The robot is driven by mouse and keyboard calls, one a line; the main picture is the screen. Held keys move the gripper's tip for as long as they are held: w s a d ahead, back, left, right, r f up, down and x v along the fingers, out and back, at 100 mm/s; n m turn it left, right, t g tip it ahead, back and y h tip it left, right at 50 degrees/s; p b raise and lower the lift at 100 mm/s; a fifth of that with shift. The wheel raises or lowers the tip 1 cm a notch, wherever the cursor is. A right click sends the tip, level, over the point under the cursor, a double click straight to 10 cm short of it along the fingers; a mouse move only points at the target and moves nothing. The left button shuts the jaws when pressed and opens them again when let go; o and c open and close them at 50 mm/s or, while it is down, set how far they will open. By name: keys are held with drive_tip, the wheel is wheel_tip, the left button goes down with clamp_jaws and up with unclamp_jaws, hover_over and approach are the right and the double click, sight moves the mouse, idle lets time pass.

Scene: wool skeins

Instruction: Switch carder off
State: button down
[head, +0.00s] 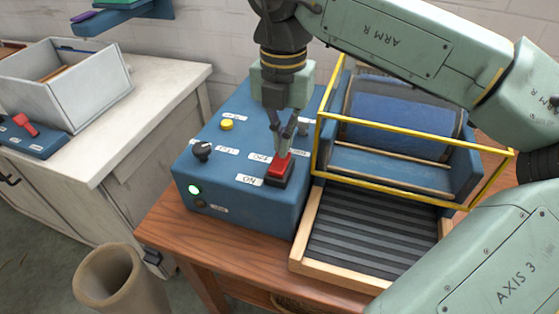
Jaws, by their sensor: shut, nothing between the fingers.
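The carder's blue control box (238,216) stands on a wooden table, with a red rocker switch (279,167) near its right edge. A label reading ON lies on the near side of the switch, and another label sits at its left. A green lamp (194,190) glows on the front face. The carder (400,165), with a blue drum behind a yellow frame, is at the right. My gripper (284,150) is shut and empty, pointing down, its fingertips at the far end of the red switch. I cannot tell whether they touch it.
The box also carries a yellow button (227,125) and a black knob (202,150). The yellow guard frame (316,150) rises close to the right of my gripper. A ribbed tray (372,232) lies in front of the carder. A side bench (150,85) holds a grey bin (75,95).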

drive_tip(key=shift+f+b, duration=0.7)
drive_tip(key=shift+f, duration=0.15)
idle(0.3)
drive_tip(key=shift+r+p, duration=2.3)
drive_tip(key=shift+r, duration=1.3)
